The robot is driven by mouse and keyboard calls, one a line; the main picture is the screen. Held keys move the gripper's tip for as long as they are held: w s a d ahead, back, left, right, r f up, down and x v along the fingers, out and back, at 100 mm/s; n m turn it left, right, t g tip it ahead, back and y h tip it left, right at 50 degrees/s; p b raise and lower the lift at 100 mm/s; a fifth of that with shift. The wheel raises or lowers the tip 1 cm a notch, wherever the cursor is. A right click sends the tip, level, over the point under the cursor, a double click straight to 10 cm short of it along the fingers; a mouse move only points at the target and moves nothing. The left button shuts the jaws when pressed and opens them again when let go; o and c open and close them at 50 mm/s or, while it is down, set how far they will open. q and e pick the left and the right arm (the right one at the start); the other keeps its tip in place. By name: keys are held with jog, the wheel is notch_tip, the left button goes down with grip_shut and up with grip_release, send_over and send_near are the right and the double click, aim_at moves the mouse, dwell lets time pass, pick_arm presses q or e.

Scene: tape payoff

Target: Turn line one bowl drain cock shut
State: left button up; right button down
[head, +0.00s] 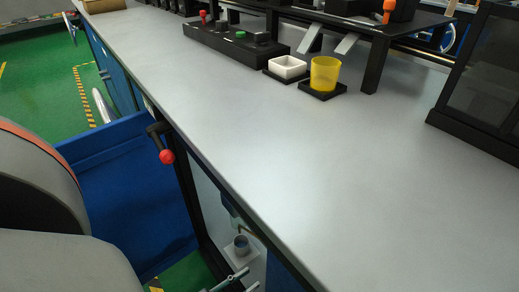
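The bowl drain cock cannot be made out for certain. Metal rods or pipe fittings (232,280) show at the bottom edge, low in an open bay under the bench, and are cut off by the frame. Above them a short grey cylinder (242,245) stands on a pale block. A black lever with a red ball knob (167,157) sticks out at the bench's front edge. Large grey links of my arm fill the lower left. I cannot make out either gripper in this view.
A blue panel (125,195) stands open beside the bay. The grey bench top (270,165) is mostly clear. A white dish (287,67), a yellow cup (325,74) and a black control box (235,40) stand at the back. A dark framed case (485,80) stands at the right.

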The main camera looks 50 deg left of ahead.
pick_arm(q)
jog(key=shift+s, duration=1.65)
